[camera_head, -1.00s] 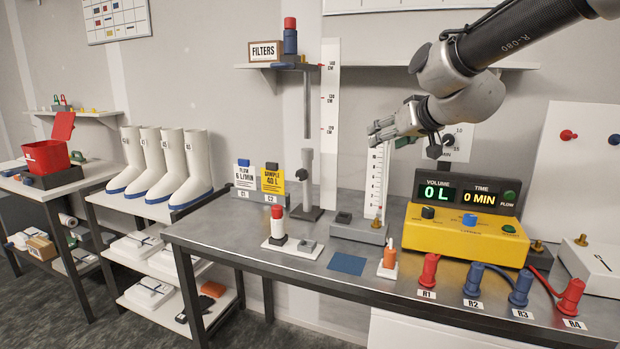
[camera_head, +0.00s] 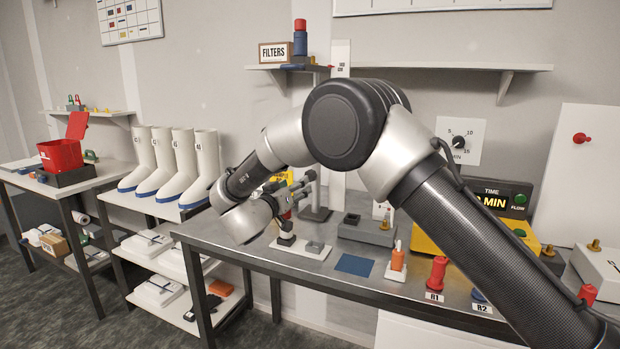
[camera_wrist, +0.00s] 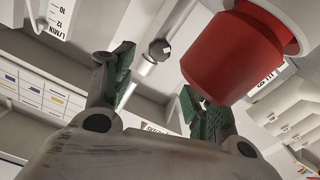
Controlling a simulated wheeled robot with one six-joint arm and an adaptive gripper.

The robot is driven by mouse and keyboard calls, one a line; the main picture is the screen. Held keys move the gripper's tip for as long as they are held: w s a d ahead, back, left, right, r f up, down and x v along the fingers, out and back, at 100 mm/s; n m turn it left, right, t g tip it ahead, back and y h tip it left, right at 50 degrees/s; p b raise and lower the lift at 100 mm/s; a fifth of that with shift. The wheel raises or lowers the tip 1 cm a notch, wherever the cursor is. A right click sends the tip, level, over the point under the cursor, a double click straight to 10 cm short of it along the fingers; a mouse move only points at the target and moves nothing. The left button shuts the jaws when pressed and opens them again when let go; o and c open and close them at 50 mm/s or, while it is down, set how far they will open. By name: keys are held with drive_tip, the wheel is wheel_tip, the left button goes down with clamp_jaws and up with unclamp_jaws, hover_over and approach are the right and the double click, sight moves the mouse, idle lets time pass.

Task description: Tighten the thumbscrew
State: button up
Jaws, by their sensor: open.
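I cannot tell for certain which part is the thumbscrew. Small brass knobs that look like screws show at the right: one on the white box (camera_head: 594,245) and one beside the yellow console (camera_head: 548,250). My gripper (camera_head: 300,187) is over the left part of the bench, far from these knobs. In the wrist view my gripper (camera_wrist: 158,95) is open, with nothing between its fingers. A red cylinder with a white end (camera_wrist: 232,55) is close beyond the right finger. The red-topped post's lower part (camera_head: 286,238) shows below my gripper, its top partly hidden.
The bench (camera_head: 320,262) holds a grey block (camera_head: 367,230), a blue square (camera_head: 355,265) and an orange bottle (camera_head: 398,258). A red plug (camera_head: 437,272) stands at the front edge. My arm hides much of the console (camera_head: 428,243). White boots (camera_head: 170,165) stand left.

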sight(310, 176)
drive_tip(key=x, duration=1.1)
drive_tip(key=shift+w, duration=0.2)
drive_tip(key=c, duration=1)
